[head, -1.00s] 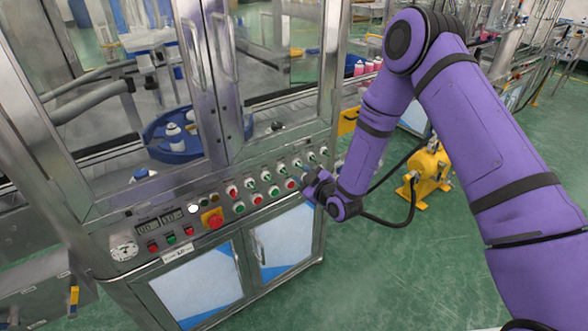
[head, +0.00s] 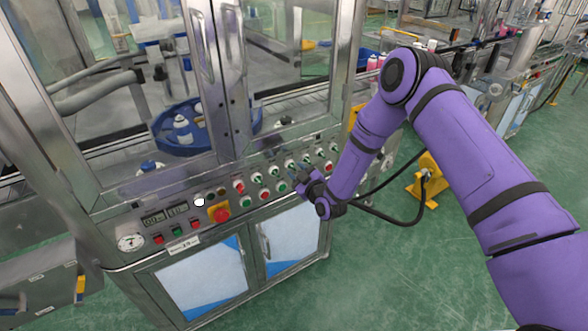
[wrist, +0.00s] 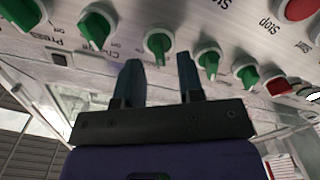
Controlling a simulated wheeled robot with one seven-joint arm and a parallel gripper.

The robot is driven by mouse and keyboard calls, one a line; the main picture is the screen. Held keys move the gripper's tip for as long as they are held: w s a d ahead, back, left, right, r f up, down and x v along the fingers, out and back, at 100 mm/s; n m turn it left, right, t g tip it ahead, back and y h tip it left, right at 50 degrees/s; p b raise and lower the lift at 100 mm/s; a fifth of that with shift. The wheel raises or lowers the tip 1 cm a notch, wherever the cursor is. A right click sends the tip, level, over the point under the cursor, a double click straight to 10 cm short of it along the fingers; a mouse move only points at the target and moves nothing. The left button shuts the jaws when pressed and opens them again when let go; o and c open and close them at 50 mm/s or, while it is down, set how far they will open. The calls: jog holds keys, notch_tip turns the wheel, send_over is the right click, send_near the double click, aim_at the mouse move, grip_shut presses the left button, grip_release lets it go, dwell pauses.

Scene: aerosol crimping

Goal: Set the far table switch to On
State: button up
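The control panel has a row of green rotary switches. In the wrist view, one green switch (wrist: 158,43) lies just beyond and between my fingertips, its handle pointing roughly toward me. My gripper (wrist: 159,75) is open, with an empty gap between two dark fingers; I cannot tell whether they touch the switch. In the head view, my gripper (head: 297,176) is at the right part of the panel, covering some controls. Labels there are too small to read, so I cannot tell which switch is the far table one.
Other green switches (wrist: 208,62) and (wrist: 97,24) flank the fingers closely. A red button (wrist: 297,9) is at upper right. In the head view, a red emergency button (head: 219,212) sits on the panel's left part. A yellow machine (head: 428,178) stands on the floor at right.

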jog(key=shift+x, duration=1.1)
grip_shut()
jog(key=shift+m, duration=0.4)
jog(key=m, duration=1.1)
jog(key=shift+w+d, duration=0.2)
jog(key=shift+d, duration=0.1)
